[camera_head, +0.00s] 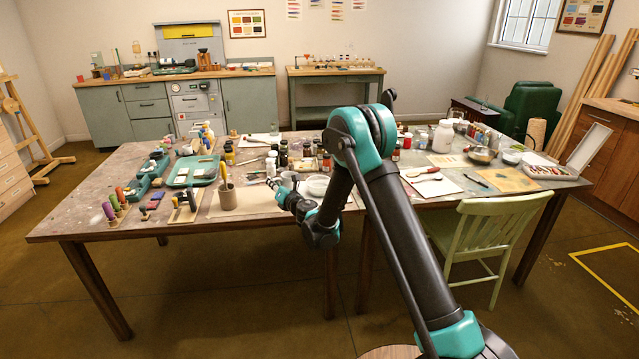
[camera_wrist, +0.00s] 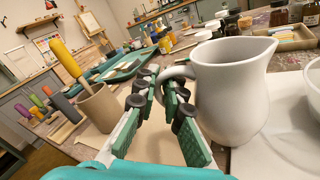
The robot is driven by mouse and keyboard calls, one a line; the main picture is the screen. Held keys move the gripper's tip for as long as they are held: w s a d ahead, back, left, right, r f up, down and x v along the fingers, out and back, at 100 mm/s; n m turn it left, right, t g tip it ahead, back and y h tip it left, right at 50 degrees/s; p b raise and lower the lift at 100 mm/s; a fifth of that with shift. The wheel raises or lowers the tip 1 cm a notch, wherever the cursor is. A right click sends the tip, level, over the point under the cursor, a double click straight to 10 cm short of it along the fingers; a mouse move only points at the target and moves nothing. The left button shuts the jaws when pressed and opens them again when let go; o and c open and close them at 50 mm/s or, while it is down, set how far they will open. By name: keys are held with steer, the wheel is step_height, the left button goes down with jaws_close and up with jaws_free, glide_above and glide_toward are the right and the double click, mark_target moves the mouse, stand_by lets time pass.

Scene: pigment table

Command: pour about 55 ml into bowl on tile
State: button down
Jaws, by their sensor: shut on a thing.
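A pale grey jug (camera_wrist: 235,95) with a spout stands upright close to my gripper (camera_wrist: 172,88) in the wrist view, its spout to the right. My gripper's green fingers are shut on the jug's handle. A white bowl (camera_wrist: 314,88) shows at the right edge, cut off by the frame, on a white tile (camera_wrist: 278,150). In the head view the bowl (camera_head: 318,186) lies right of my gripper (camera_head: 277,187), and the jug (camera_head: 290,178) is small beside it. The liquid level in the jug is hidden. I cannot tell whether the jug's base touches the table.
A brown cup (camera_wrist: 98,108) with a yellow-handled tool stands left of my gripper. A green tray (camera_head: 194,171) lies farther left. Several dark jars (camera_head: 283,155) stand behind the bowl. A green chair (camera_head: 487,235) stands at the front right.

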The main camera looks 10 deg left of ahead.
mark_target(283, 174)
steer(key=w+d+r+m, duration=0.1)
steer(key=d+r+m, duration=0.1)
steer(key=m, duration=0.1)
steer(key=shift+w+d, duration=0.1)
steer(key=shift+w, duration=0.05)
steer(key=shift+w+d+r+m+t, duration=0.2)
steer(key=shift+w+d+m+t, duration=0.05)
steer(key=shift+d+m, duration=0.2)
steer(key=shift+w+d+r+m+t, duration=0.25)
steer(key=shift+d+m, duration=0.1)
steer(key=shift+m, duration=0.1)
steer(key=shift+w+d+r+m+t+p, duration=0.15)
steer(key=shift+w+d+r+m, duration=0.2)
steer(key=shift+d+r+m, duration=0.45)
steer(key=shift+w+d+r+m+t+p, duration=0.1)
steer(key=shift+w+d+r+m+t, duration=0.2)
steer(key=shift+m, duration=0.75)
steer(key=shift+w+d+r+m+t+p, duration=0.1)
steer(key=shift+w+d+r+m, duration=0.3)
steer(key=shift+d+r+m, duration=0.4)
steer(key=shift+a+f+m, duration=0.1)
steer(key=shift+f+m, duration=0.05)
steer(key=shift+m, duration=0.2)
steer(key=shift+w+d+r+m+p, duration=0.35)
steer(key=shift+d+r+m, duration=0.15)
steer(key=shift+m, duration=0.5)
